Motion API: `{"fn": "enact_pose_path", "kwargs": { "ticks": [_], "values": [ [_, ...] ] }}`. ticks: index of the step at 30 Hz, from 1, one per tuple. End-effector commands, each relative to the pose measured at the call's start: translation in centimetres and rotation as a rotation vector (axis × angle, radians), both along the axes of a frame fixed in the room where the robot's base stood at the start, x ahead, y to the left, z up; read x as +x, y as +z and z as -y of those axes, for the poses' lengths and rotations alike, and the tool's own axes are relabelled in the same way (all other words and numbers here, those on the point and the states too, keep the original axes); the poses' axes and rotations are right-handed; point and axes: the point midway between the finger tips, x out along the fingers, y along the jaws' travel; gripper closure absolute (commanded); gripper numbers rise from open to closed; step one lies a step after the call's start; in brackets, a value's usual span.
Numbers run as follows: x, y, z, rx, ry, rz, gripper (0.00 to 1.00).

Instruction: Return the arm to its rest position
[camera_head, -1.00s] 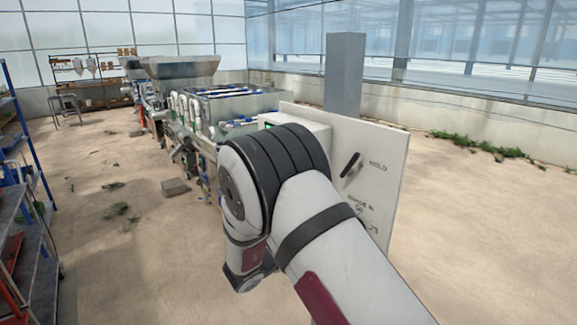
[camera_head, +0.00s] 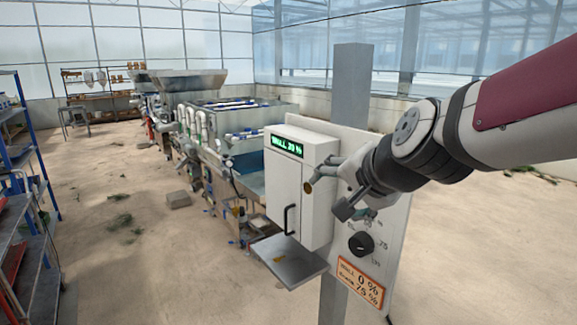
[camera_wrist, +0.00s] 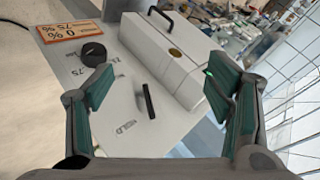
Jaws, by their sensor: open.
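My gripper (camera_head: 328,196) is open and empty in the head view, in front of the upright white panel (camera_head: 395,225) and just right of its white box. My arm reaches in from the upper right. In the wrist view my two green-padded fingers (camera_wrist: 160,92) are spread wide, with the panel (camera_wrist: 125,115) between and beyond them. A black lever (camera_wrist: 147,100) on the panel shows between the fingers; in the head view my gripper and arm hide it. I cannot tell how near the fingertips are to the panel, but nothing is between them.
The white box (camera_head: 302,195) has a green display and a black handle, with a metal tray (camera_head: 288,262) below. A black knob (camera_head: 361,244) and an orange sign (camera_head: 360,283) are low on the panel. The seeder (camera_head: 215,125) stands behind, shelves (camera_head: 30,200) at left.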

Motion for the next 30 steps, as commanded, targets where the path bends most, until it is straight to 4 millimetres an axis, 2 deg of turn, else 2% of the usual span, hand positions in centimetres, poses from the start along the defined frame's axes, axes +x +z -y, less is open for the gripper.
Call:
{"fn": "enact_pose_path", "kwargs": {
  "ticks": [1, 6, 9, 13, 15, 18, 30],
  "values": [
    [-2.4, 0.2, 1.0, -0.070, 0.059, -0.009, 0.27],
    [-10.6, -1.1, 4.1, -0.335, 0.264, -0.090, 0.27],
    [-14.9, -2.2, 6.1, -0.475, 0.358, -0.148, 0.27],
    [-19.2, -3.5, 8.3, -0.605, 0.440, -0.218, 0.27],
    [-20.6, -3.9, 9.0, -0.648, 0.466, -0.245, 0.27],
    [-21.7, -4.3, 9.6, -0.678, 0.487, -0.269, 0.27],
    [-21.9, -4.4, 9.6, -0.683, 0.492, -0.274, 0.27]
  ]
}}
